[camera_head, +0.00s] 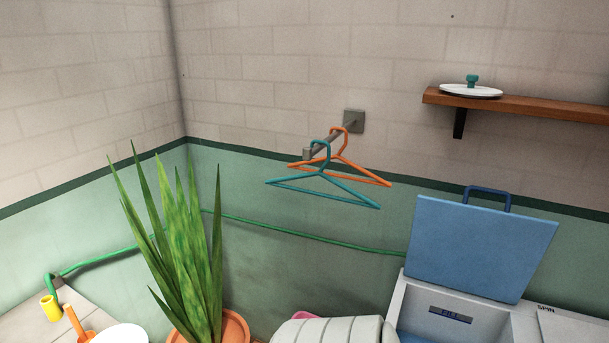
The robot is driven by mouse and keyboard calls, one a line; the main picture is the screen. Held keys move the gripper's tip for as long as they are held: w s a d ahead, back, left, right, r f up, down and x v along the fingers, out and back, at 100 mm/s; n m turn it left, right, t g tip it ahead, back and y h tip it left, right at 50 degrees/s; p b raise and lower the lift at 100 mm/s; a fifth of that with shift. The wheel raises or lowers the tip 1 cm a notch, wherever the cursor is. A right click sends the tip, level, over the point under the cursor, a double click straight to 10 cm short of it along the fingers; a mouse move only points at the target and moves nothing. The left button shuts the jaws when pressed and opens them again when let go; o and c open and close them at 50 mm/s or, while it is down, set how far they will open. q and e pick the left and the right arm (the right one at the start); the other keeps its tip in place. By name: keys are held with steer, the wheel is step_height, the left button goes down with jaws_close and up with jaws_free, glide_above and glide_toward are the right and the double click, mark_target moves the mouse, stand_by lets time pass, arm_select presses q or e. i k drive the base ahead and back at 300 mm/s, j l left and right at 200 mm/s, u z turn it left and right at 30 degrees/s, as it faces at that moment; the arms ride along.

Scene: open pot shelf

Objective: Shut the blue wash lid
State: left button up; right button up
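The blue wash lid (482,246) is raised and stands nearly upright at the lower right, leaning back towards the green wall. A dark blue handle (487,195) is on its upper edge. Below it is the white washing machine (400,302), its wash opening showing, with a small label inside. The lower part of the machine is cut off by the frame. Neither gripper can be made out in the head view.
A teal hanger (323,189) and an orange hanger (345,170) hang on a wall rod left of the lid. A wooden shelf (530,106) holds a white pot lid (470,91). A potted plant (180,255) stands at lower left. A green hose (300,233) runs along the wall.

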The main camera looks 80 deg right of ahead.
mark_target(492, 254)
steer(key=k+l+z, duration=0.1)
steer(key=z, duration=3.35)
